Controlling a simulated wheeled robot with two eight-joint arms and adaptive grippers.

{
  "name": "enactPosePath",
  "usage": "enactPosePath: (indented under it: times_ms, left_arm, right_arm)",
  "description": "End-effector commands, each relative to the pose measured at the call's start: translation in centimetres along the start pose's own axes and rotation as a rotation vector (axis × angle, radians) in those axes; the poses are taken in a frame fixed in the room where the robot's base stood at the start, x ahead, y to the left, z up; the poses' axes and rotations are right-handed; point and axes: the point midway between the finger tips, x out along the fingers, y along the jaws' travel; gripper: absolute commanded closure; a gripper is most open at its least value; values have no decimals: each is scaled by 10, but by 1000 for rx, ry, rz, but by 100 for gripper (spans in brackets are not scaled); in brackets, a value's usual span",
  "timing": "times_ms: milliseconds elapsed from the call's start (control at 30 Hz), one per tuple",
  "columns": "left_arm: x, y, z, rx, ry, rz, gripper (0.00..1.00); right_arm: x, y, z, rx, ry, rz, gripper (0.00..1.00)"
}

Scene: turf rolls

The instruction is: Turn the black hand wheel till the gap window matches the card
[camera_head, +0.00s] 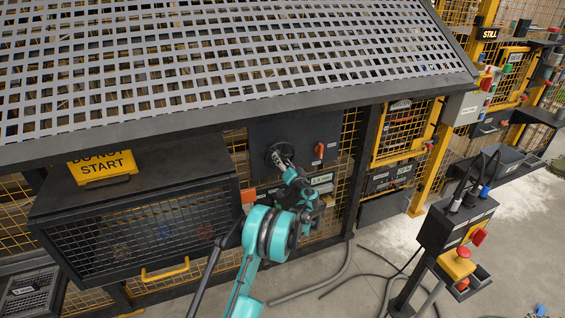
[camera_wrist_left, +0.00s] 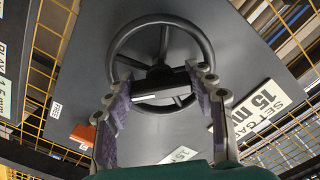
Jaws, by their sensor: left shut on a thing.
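The black hand wheel (camera_head: 276,152) is on a dark panel under the mesh deck. It fills the upper middle of the left wrist view (camera_wrist_left: 202,42), with its spokes and a dark bar across the hub. My left gripper (camera_head: 284,168) is at the wheel. In the wrist view its fingers (camera_wrist_left: 160,88) are shut on the wheel's hub bar, one on each side. My right gripper is out of view.
A black mesh box (camera_head: 130,225) with a "DO NOT START" sign (camera_head: 102,166) stands left of my arm. An orange handle (camera_head: 319,150) is right of the wheel. A control post (camera_head: 455,230) with a red-and-yellow button stands right. Cables (camera_head: 345,280) lie on the floor.

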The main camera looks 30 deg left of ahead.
Motion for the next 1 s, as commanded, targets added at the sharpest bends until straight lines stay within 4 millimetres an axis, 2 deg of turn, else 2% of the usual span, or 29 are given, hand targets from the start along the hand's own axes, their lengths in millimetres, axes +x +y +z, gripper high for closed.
enactPosePath:
  times_ms: [400, 933, 967, 1000]
  left_arm:
    - [3, -2, -2, -180, 4, -2, 98]
    - [3, -2, -2, -204, 4, -2, 98]
    - [3, -2, -2, -204, 4, -2, 43]
    - [3, -2, -2, -204, 4, -2, 33]
  right_arm:
    - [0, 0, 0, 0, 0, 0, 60]
    - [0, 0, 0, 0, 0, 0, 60]
    - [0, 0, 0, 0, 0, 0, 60]
    - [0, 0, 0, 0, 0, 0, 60]
